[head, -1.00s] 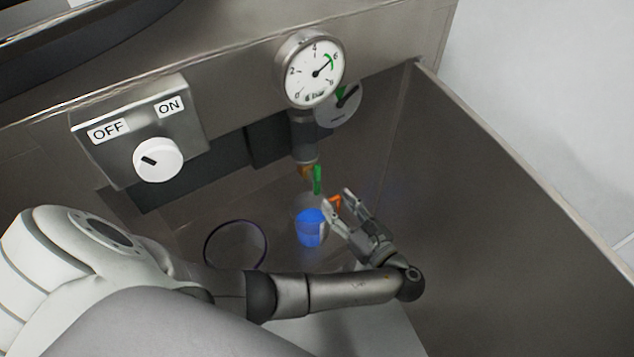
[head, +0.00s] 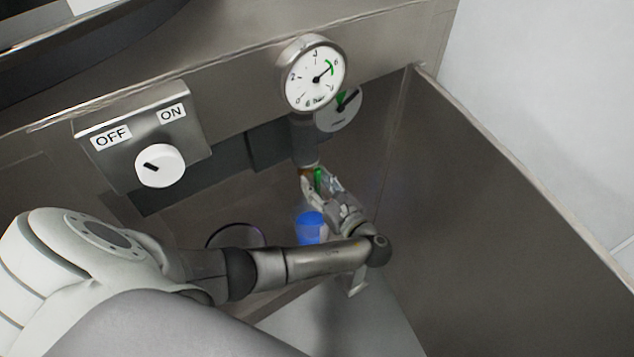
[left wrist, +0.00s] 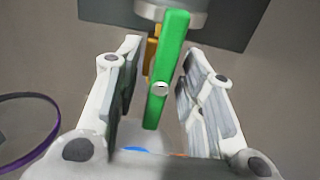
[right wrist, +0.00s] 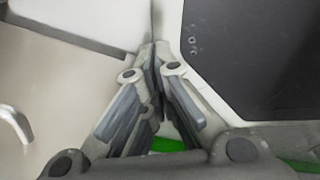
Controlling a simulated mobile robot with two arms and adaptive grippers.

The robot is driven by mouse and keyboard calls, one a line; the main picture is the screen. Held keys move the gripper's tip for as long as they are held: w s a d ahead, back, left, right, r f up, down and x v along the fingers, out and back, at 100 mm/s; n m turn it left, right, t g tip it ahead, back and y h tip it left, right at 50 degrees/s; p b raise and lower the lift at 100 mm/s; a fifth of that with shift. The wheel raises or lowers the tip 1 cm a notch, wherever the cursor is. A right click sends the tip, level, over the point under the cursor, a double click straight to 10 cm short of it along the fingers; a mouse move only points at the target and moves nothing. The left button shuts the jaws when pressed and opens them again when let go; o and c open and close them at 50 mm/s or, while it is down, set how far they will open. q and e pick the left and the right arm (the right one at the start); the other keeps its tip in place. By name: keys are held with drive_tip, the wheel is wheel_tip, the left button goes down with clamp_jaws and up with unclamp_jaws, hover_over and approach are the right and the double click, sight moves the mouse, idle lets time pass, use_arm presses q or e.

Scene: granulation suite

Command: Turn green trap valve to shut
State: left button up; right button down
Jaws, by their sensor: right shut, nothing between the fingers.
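The green trap valve handle (head: 319,180) hangs below the grey trap body (head: 305,140), on a small brass fitting. In the left wrist view the green handle (left wrist: 166,70) is a long bar, slightly tilted, with a round screw near its middle. My left gripper (head: 318,184) is open, with one finger on each side of the handle. In the left wrist view gaps show between the handle and both fingers (left wrist: 158,85). My right gripper (right wrist: 152,60) is shut and empty, away from the valve; it is not seen in the head view.
A blue cup (head: 310,228) stands below the valve, partly behind my left gripper. A dark ring (head: 236,236) lies to its left. A pressure gauge (head: 314,76) and an OFF/ON switch box (head: 150,135) are above. A metal side wall (head: 500,210) bounds the right.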

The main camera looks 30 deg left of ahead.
use_arm(q)
clamp_jaws()
